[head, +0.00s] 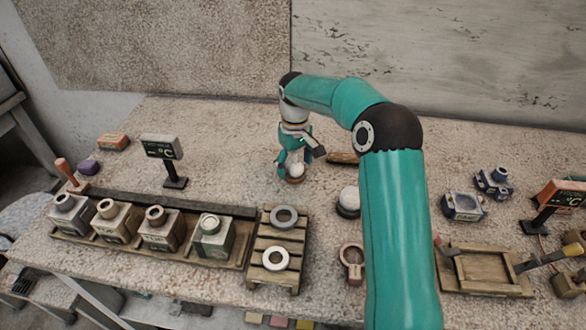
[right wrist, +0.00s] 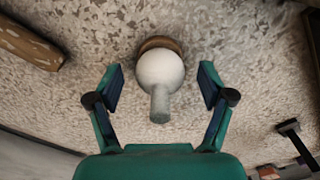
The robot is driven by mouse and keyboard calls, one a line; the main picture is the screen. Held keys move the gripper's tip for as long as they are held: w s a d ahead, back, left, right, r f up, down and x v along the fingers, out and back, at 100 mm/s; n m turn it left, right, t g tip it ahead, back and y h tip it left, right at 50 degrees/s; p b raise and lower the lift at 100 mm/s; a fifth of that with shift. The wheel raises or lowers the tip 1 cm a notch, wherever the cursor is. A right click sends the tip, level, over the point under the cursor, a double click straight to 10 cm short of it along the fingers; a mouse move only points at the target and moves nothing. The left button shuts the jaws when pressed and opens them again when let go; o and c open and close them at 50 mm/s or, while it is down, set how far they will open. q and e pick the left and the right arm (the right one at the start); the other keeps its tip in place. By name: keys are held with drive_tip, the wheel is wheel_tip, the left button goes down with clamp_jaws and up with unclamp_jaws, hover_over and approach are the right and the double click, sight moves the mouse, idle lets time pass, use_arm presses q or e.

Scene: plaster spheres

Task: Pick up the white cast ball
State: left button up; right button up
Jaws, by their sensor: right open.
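A white cast ball (right wrist: 160,69) with a short stub sits on a small round brown stand (right wrist: 158,43) in the right wrist view. In the head view the ball (head: 296,170) shows low between the fingers of my right gripper (head: 294,160). In the right wrist view my right gripper (right wrist: 161,76) is open, with one finger on each side of the ball and a visible gap on both sides. A second white ball (head: 349,197) rests on a dark round base to the right in the head view. My left gripper is not in view.
A brown elongated piece (head: 343,158) lies just right of the gripper. Slatted wood with two rings (head: 284,215) and a tray of several square bottles (head: 160,229) stand in front. A display on a stand (head: 162,148) is at left. The tabletop behind the gripper is clear.

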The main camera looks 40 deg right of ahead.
drive_tip(key=c, duration=1.3)
